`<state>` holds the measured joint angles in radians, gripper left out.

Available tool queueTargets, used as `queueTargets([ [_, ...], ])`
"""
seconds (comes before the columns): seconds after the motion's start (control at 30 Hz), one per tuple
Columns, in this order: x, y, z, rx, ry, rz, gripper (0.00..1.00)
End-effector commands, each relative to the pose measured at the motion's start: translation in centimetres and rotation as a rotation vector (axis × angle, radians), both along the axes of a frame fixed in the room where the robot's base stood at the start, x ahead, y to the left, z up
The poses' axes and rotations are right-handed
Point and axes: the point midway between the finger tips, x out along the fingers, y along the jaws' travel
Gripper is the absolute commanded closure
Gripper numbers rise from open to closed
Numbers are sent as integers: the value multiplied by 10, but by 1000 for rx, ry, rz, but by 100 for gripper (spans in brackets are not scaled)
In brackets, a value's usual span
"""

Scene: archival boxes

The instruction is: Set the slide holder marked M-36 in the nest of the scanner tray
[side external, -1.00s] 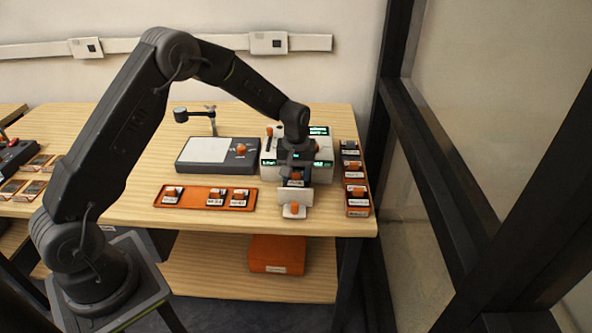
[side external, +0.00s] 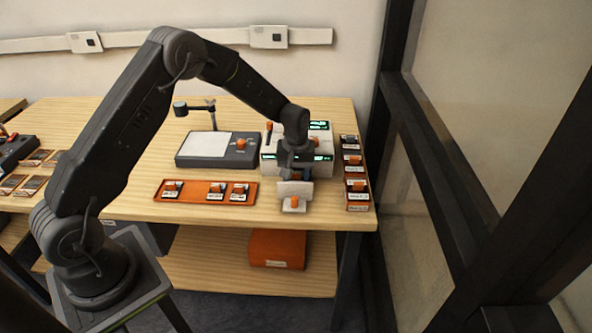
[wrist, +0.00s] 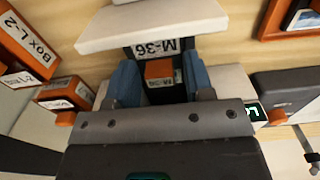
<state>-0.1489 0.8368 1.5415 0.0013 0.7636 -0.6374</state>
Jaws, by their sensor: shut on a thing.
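The slide holder marked M-36 (wrist: 152,49) has an orange grip block and a white label, seen in the wrist view. My gripper (wrist: 160,78) is shut on it, with a blue finger on each side of the orange block. The white scanner tray (side external: 295,189) sticks out from the scanner front, with an upright plate and an orange knob. In the side view my gripper (side external: 296,174) is low over the tray, just behind that plate, and the holder is hidden. I cannot tell whether the holder touches the nest.
The white scanner (side external: 270,160) with green displays stands directly behind my gripper. An orange tray (side external: 197,197) with several slide holders lies to the left. A row of labelled boxes (side external: 357,187) stands close on the right. A grey light pad (side external: 208,148) is behind left.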

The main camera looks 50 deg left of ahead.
Motion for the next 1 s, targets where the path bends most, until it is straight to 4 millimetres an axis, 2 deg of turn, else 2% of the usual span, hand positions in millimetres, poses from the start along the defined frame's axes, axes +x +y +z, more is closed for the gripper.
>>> queueTargets([
  [1.0,0,0,-10,0,-1,0,75],
])
